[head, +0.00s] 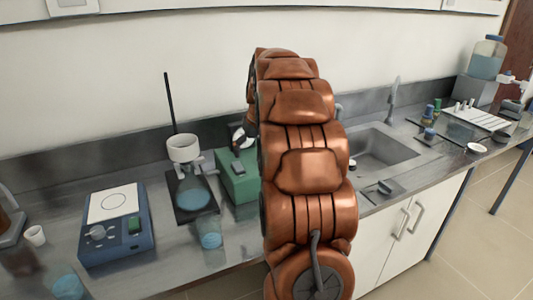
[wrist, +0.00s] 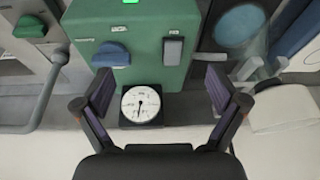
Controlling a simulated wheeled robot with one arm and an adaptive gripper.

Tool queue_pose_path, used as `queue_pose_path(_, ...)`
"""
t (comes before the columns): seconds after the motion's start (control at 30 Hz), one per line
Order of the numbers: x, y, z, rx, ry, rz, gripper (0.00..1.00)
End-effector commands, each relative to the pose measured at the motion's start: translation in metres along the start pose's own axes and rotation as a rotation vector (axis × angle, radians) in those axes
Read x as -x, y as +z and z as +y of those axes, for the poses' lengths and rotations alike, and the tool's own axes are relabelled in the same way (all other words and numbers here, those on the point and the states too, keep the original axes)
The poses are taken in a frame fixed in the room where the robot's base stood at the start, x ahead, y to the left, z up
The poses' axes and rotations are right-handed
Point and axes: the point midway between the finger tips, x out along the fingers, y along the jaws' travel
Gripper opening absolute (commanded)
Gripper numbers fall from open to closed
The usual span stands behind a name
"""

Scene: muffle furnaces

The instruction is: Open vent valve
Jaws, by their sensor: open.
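A green box (wrist: 150,20) fills the upper middle of the wrist view, with a lit green display (wrist: 120,3) at the top edge. A blue knob (wrist: 110,54) is on its left part and a grey switch or lever (wrist: 173,50) on its right part. I cannot tell which of them is the vent valve. A round white gauge (wrist: 141,104) is at the box's lower edge. My gripper (wrist: 160,91) is open and empty, its fingers on either side of the gauge and apart from the knob and switch. In the head view the green box (head: 241,184) is partly hidden behind my arm.
A stand with a white funnel (head: 184,148) and flask (head: 194,193) is left of the box, with a beaker (head: 209,234) in front. A blue hotplate (head: 120,238) stands farther left. A sink (head: 375,150) is to the right. A grey tube (wrist: 46,95) runs left of the gripper.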

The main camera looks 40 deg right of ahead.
Motion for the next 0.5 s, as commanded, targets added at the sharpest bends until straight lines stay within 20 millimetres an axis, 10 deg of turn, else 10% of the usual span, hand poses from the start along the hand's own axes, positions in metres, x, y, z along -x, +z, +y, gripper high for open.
queue_pose_path(0.2, -0.010, -0.027, 0.065, -0.030, 0.032, 0.057, 0.96)
queue_pose_path(0.5, -0.017, -0.033, 0.084, -0.033, 0.043, 0.073, 0.96)
